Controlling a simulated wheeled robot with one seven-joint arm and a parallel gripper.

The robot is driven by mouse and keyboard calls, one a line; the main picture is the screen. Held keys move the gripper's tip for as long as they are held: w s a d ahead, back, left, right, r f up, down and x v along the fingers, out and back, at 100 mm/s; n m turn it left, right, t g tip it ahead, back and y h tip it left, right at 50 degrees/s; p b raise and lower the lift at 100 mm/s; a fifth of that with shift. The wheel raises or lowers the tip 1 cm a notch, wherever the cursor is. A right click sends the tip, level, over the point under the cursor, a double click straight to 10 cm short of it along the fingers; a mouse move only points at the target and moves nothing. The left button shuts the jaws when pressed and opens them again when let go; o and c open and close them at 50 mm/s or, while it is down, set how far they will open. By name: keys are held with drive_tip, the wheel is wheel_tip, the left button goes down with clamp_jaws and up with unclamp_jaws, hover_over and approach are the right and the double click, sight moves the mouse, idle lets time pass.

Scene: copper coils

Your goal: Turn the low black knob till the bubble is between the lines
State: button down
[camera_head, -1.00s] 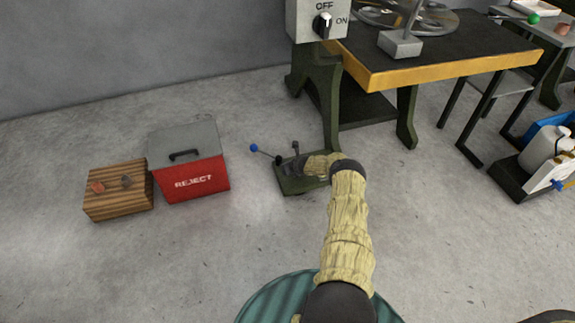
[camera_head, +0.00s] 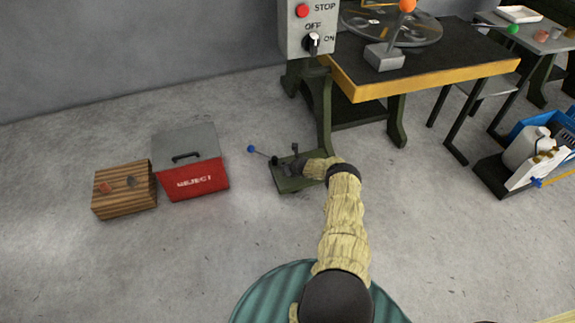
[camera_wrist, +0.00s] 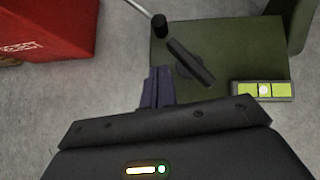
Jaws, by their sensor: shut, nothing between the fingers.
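The low black knob (camera_wrist: 190,62) is a bar-shaped handle on a round base, on a dark green plate (camera_wrist: 232,50). The plate also shows on the floor by the machine's leg in the head view (camera_head: 298,184). A bubble level (camera_wrist: 262,91) with a yellow-green vial sits at the plate's right edge. A pale round spot, seemingly the bubble, is near the vial's middle; the lines are too small to judge exactly. My gripper (camera_wrist: 157,73) is shut and empty, its fingers just left of the knob with a small gap showing. In the head view my forearm partly hides the plate.
A black post (camera_wrist: 160,25) with a thin rod ending in a blue ball (camera_head: 250,149) stands at the plate's left. The machine table (camera_head: 425,78) stands behind; floor in front is clear.

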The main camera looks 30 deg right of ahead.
drive_tip(key=w+a+r+n+y, duration=0.2)
drive_tip(key=a+r+n, duration=0.5)
drive_tip(key=a+r, duration=0.2)
drive_tip(key=w+a+r+n+y, duration=0.2)
drive_tip(key=w+a+r+n, duration=0.1)
drive_tip(key=a+r+n, duration=0.45)
drive_tip(key=s+a+r+n+g, duration=0.2)
drive_tip(key=s+a+r+n, duration=0.25)
drive_tip(key=a+r, duration=0.35)
drive_tip(key=s+a+r+n+g+h, duration=0.1)
drive_tip(key=s+a+r+n+g, duration=0.1)
drive_tip(key=s+r+n, duration=0.4)
drive_tip(key=s+a+r+n+g+h, duration=0.1)
drive_tip(key=s+a+r+n, duration=0.2)
drive_tip(key=s+r, duration=0.45)
drive_tip(key=s+r+n+h, duration=0.1)
drive_tip(key=s+r+n, duration=0.2)
drive_tip(key=s, duration=0.8)
drive_tip(key=s+d+r+n+g, duration=0.1)
drive_tip(key=s+r+n, duration=0.3)
drive_tip(key=s, duration=0.8)
drive_tip(key=shift+d+r+n+h, duration=0.2)
drive_tip(key=shift+n+h, duration=0.2)
drive_tip(key=shift+n, duration=0.2)
